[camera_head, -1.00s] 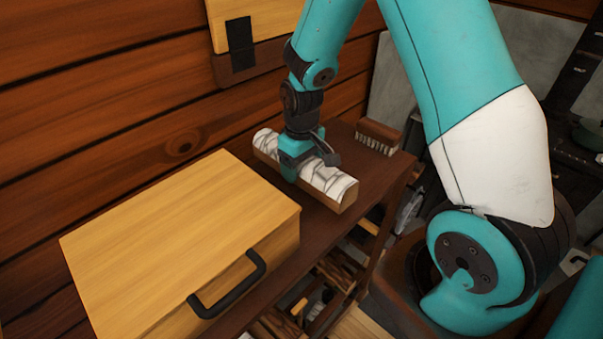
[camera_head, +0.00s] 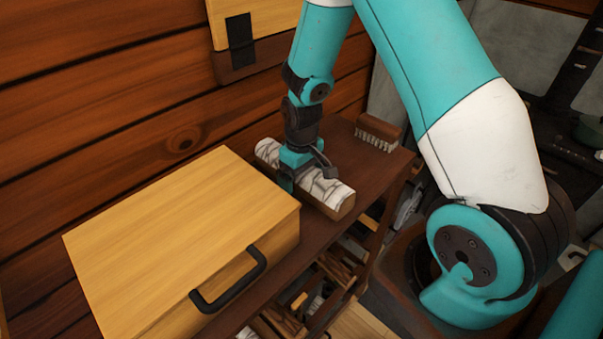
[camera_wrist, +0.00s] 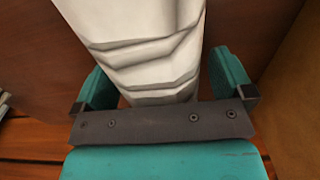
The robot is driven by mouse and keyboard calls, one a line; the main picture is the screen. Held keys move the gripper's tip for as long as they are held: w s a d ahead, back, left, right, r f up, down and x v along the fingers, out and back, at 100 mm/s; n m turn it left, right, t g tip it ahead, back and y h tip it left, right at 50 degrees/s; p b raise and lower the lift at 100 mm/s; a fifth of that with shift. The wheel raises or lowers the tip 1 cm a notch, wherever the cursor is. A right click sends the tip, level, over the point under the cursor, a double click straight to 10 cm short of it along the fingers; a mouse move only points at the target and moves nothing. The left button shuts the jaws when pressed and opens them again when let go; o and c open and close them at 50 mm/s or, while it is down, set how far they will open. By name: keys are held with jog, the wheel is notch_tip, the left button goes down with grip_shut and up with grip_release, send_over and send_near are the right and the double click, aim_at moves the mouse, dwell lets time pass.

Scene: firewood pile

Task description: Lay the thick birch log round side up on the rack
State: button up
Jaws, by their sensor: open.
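The birch log (camera_head: 328,191) lies along the top of the dark wooden rack (camera_head: 368,172), with white bark facing up and a brown cut end towards the right. My gripper (camera_head: 301,182) points down over the log's middle and is open. In the wrist view, its two teal fingers stand on either side of the log (camera_wrist: 145,45), with a gap visible beside each. The log's underside is hidden, and the gripper covers part of its middle.
A yellow wooden box (camera_head: 180,235) with a black handle stands close on the left. A brush (camera_head: 378,133) lies at the rack's far right end. The plank wall (camera_head: 110,110) is behind. Wood pieces and tools sit on lower shelves.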

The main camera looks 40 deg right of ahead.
aim_at(295, 183)
notch_tip(295, 183, up, 12)
jog(key=b, duration=0.3)
jog(key=shift+f, duration=0.15)
jog(key=s+a+r+n+y, duration=0.2)
jog(key=s+a+r, duration=0.3)
jog(key=s+a, duration=0.3)
jog(key=s+a+r+n+y, duration=0.2)
jog(key=s+a+r, duration=0.3)
jog(key=s+a, duration=0.4)
jog(key=s, duration=0.4)
jog(key=shift+r+n, duration=0.4)
